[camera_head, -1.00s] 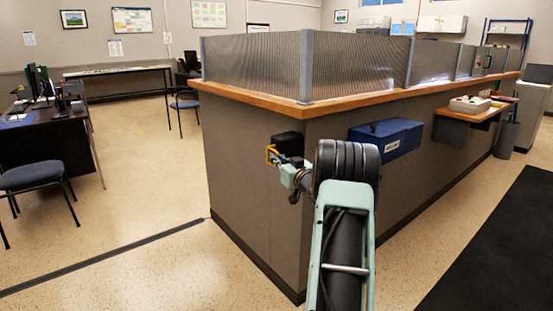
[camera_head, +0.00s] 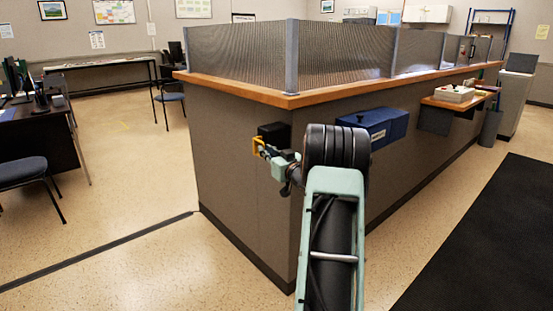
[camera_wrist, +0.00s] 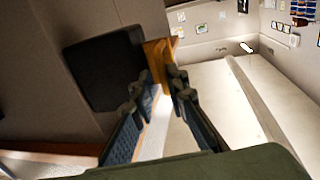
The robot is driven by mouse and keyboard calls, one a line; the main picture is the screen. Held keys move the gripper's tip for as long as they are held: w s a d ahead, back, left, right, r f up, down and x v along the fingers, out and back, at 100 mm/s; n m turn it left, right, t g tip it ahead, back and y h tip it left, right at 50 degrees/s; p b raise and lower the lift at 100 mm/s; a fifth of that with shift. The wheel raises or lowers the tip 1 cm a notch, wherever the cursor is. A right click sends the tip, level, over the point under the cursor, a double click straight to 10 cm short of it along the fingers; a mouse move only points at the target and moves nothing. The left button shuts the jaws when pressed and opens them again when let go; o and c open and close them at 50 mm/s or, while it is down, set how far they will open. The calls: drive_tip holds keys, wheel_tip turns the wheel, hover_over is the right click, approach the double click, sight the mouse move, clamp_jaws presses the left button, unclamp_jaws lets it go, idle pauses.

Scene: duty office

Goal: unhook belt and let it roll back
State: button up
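A black box (camera_head: 274,135) is fixed to the end face of the counter, below the wooden ledge. A yellow-orange bracket-like piece (camera_head: 258,147) sits at its left side. I cannot tell whether this piece is the belt's end; no stretched belt shows clearly. My gripper (camera_head: 266,151) is at the yellow piece, in front of the box. In the wrist view, the black box (camera_wrist: 104,70) is at upper left and the yellow piece (camera_wrist: 157,58) reaches down between the fingertips. My gripper (camera_wrist: 162,96) looks open, with a gap between its fingers; contact is unclear.
The counter (camera_head: 235,185) with its wooden ledge (camera_head: 240,92) and mesh screen is close to my arm. A blue box (camera_head: 380,127) hangs on its long side. A chair (camera_head: 25,172) and desk stand left. Floor left of the counter is open.

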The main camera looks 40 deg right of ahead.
drive_tip(key=s+a, duration=0.1)
drive_tip(key=s, duration=0.9)
drive_tip(key=shift+a, duration=0.25)
drive_tip(key=shift+r, duration=0.1)
